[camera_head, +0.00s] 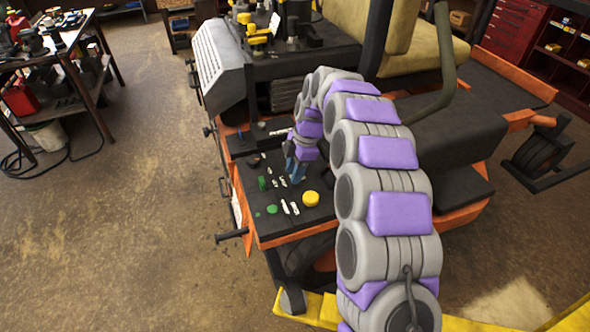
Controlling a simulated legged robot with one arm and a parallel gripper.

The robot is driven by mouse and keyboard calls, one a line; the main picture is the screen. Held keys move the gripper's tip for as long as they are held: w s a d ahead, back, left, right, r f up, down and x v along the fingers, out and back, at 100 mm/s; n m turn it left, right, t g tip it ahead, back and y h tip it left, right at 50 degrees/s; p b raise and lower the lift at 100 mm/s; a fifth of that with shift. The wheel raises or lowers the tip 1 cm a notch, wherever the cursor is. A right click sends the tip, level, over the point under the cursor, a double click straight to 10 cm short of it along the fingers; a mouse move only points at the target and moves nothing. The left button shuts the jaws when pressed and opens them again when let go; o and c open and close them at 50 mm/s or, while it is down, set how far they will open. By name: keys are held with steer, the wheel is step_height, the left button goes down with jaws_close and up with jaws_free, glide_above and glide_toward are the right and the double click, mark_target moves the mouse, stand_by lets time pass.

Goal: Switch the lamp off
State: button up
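My gripper (293,172), with bluish fingertips, points down at the black control panel (298,220) on the side of the orange mower. It is just above or touching the panel near small white switches (281,182); I cannot tell which, nor whether its fingers are open or shut. More white switches (290,208) sit nearer the front, beside a large yellow knob (311,198). Green knobs (272,209) and dark knobs (254,161) are on the left part of the panel. No lit lamp is clearly visible. My arm hides the panel's far right side.
The mower's seat (430,55) and curved bar (444,60) stand behind and right of my arm. A cluttered workbench (75,35) is at the left. Red cabinets (515,25) stand at the back right. The floor (120,240) left of the mower is clear.

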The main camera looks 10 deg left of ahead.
mark_target(308, 174)
steer(key=shift+o, duration=1.1)
steer(key=shift+a, duration=0.1)
steer(key=shift+r, duration=0.1)
steer(key=shift+w+d+r, duration=0.1)
steer(key=shift+d+r, duration=0.15)
steer(key=shift+r, duration=0.1)
steer(key=p+v, duration=0.3)
steer(key=v, duration=1.3)
steer(key=shift+a, duration=0.2)
steer(key=shift+r, duration=0.2)
